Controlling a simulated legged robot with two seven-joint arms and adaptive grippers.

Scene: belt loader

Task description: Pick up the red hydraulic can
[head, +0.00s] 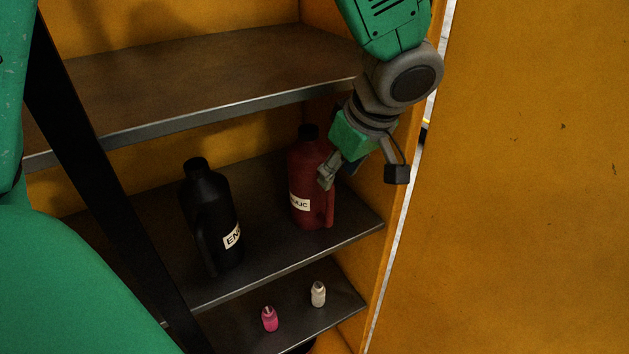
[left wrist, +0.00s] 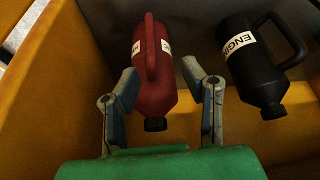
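My left gripper (head: 336,172) is at the can's right side in the head view. In the left wrist view my left gripper (left wrist: 160,68) is open, with one finger on each side of the red can (left wrist: 153,92). The can shows between the fingers; I cannot tell whether they touch it. My right gripper is not in view.
A black engine can (head: 210,220) stands left of the red can on the same shelf (head: 270,248). The upper shelf (head: 200,85) is bare. A pink bottle (head: 269,320) and a white bottle (head: 318,294) stand on the lower shelf. A yellow cabinet wall is close on the right.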

